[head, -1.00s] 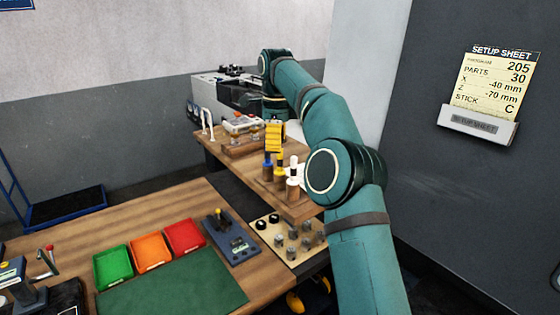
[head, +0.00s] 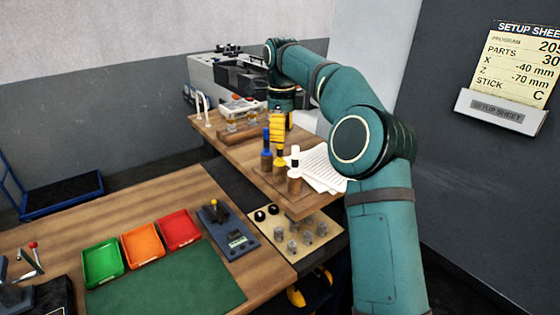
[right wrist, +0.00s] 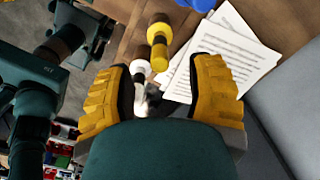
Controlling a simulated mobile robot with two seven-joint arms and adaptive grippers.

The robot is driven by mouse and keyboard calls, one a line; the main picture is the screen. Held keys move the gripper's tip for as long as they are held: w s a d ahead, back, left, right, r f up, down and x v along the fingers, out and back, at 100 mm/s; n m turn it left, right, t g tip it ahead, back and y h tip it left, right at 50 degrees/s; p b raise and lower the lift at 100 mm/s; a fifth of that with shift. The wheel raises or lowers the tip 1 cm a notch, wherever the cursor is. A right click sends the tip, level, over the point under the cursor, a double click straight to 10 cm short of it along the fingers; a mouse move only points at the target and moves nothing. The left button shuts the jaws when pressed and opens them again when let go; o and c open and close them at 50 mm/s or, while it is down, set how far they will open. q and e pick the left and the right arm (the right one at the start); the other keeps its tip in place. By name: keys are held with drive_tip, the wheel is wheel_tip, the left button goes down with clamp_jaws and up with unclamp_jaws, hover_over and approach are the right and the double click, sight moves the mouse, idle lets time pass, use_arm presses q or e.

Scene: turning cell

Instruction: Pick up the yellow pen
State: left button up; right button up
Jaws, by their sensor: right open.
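The yellow pen (head: 279,162) stands upright in a wooden base on the raised wooden bench, between a blue pen (head: 266,152) and a white pen (head: 295,165). My right gripper (head: 278,125) has yellow finger pads and shows just behind and above the pens in the head view. In the right wrist view its pads (right wrist: 163,95) are spread wide and empty. The yellow pen (right wrist: 159,50) shows beyond the gap between the pads, with the white pen (right wrist: 141,72) beside it. I cannot see any contact. My left gripper is not in view.
Printed sheets (head: 322,167) lie right of the pens. A tray with jars (head: 240,110) stands behind. Green, orange and red bins (head: 140,246), a grey device (head: 228,230) and a green mat (head: 170,285) occupy the near bench. A grey cabinet stands at right.

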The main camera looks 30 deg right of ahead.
sight(280, 161)
drive_tip(key=shift+w+a+f+b, duration=0.1)
drive_tip(key=shift+f+b, duration=0.35)
drive_tip(key=shift+f, duration=3.15)
clamp_jaws()
